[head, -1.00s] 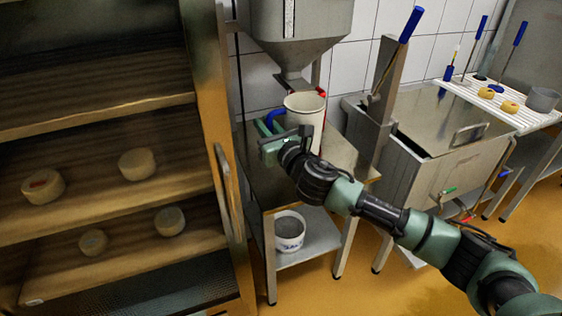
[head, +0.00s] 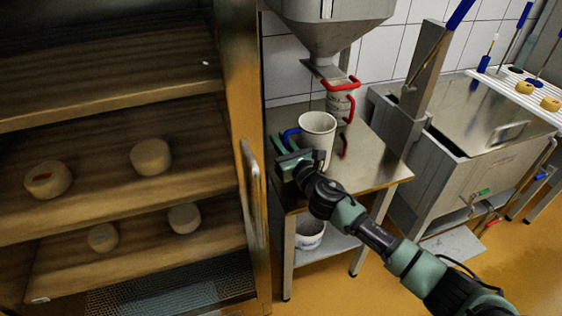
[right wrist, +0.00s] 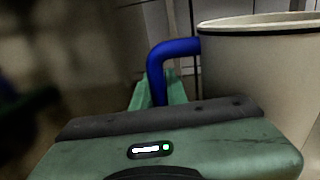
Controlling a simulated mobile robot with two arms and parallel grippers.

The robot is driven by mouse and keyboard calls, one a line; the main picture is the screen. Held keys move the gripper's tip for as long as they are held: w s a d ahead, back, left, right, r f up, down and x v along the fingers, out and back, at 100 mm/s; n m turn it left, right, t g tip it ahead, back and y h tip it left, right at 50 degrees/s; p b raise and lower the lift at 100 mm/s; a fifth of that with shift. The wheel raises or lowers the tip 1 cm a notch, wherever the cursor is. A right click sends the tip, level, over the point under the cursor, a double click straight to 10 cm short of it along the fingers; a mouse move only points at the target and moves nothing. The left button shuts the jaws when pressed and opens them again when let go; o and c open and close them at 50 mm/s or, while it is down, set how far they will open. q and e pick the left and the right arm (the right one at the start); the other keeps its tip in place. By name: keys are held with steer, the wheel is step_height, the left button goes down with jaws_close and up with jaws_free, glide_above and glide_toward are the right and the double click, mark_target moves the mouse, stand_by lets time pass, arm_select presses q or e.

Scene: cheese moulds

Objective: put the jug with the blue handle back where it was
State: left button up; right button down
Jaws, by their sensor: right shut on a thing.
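The jug with the blue handle (head: 320,128) is cream-white and upright, over the steel table (head: 378,170) in front of the hopper. Its blue handle is on its left side. My right gripper (head: 284,146) is shut on this handle. In the right wrist view the handle (right wrist: 158,65) rises between the fingers, with the jug wall (right wrist: 262,85) to the right. The jug's base is hidden behind my gripper and wrist, so I cannot tell whether it touches the table. My left gripper is not in view.
A jug with a red handle (head: 339,106) stands behind, below the steel hopper (head: 335,28). A steel vat (head: 425,165) is at the right. A wooden cabinet with cheeses (head: 120,117) is close on the left. A white bucket (head: 310,235) sits under the table, whose right part is clear.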

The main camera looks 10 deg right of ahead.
steer(key=shift+f+b, duration=1.2)
steer(key=shift+f, duration=1.5)
steer(key=shift+s, duration=0.1)
steer(key=shift+f, duration=0.15)
steer(key=c, duration=1.8)
jaws_free()
steer(key=shift+f, duration=0.1)
steer(key=shift+c, duration=0.2)
steer(key=o, duration=0.4)
steer(key=shift+s+d+r, duration=0.1)
steer(key=shift+r, duration=0.15)
steer(key=v, duration=1.1)
steer(key=shift+s+d, duration=0.15)
steer(key=shift+s, duration=0.2)
